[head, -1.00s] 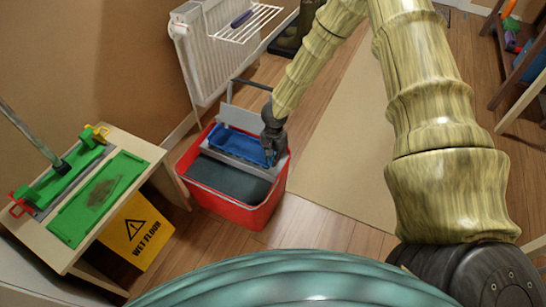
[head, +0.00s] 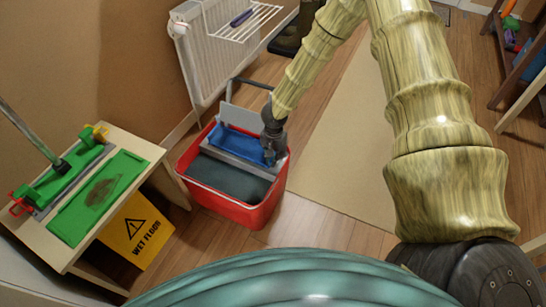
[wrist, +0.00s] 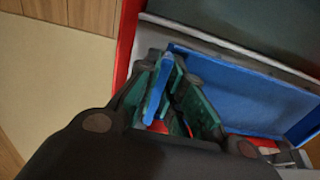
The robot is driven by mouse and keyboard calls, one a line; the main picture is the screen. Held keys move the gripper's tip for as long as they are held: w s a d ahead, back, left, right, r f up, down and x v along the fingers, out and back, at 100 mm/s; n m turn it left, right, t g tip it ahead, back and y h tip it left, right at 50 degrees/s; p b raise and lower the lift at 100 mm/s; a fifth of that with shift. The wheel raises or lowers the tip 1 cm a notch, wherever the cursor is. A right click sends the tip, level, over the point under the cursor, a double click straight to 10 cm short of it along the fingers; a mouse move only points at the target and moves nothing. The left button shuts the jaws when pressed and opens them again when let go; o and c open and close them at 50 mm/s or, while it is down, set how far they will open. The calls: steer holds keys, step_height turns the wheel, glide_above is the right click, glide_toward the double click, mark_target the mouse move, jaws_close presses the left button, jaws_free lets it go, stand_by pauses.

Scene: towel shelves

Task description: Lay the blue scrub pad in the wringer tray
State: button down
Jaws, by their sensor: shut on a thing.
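The wringer tray (head: 236,143) is blue inside and sits in the grey wringer across the red bucket. In the wrist view its blue floor and raised rim (wrist: 245,92) lie right of my fingers. My gripper (head: 270,156) reaches down at the right end of the tray. In the wrist view it is shut on a thin bright blue piece, the blue scrub pad (wrist: 157,90), seen nearly edge-on between the green finger pads. The pad is tilted up, close to the tray's end. Whether it touches the tray is hidden by the fingers.
The red bucket (head: 230,209) holds dark water. A low table (head: 150,151) with green mop parts stands left, a yellow wet-floor sign (head: 137,232) beside it. A white radiator (head: 207,60) with a rack is behind. The beige mat (head: 345,150) is clear.

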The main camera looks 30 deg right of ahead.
steer(key=shift+f, duration=0.45)
stand_by(0.7)
steer(key=c, duration=1.5)
jaws_free()
steer(key=shift+o, duration=0.2)
step_height(320, 180, up, 12)
steer(key=s+f+n+h, duration=0.3)
steer(key=s+f+n, duration=0.2)
steer(key=s+f, duration=0.9)
steer(key=s+a+f+n+y, duration=0.1)
steer(key=s+a+n+y, duration=0.2)
steer(key=s, duration=0.8)
steer(key=s+a+f+n, duration=0.15)
steer(key=s+a, duration=0.25)
steer(key=s, duration=0.8)
step_height(320, 180, up, 33)
steer(key=p, duration=3.2)
steer(key=shift+w, duration=0.4)
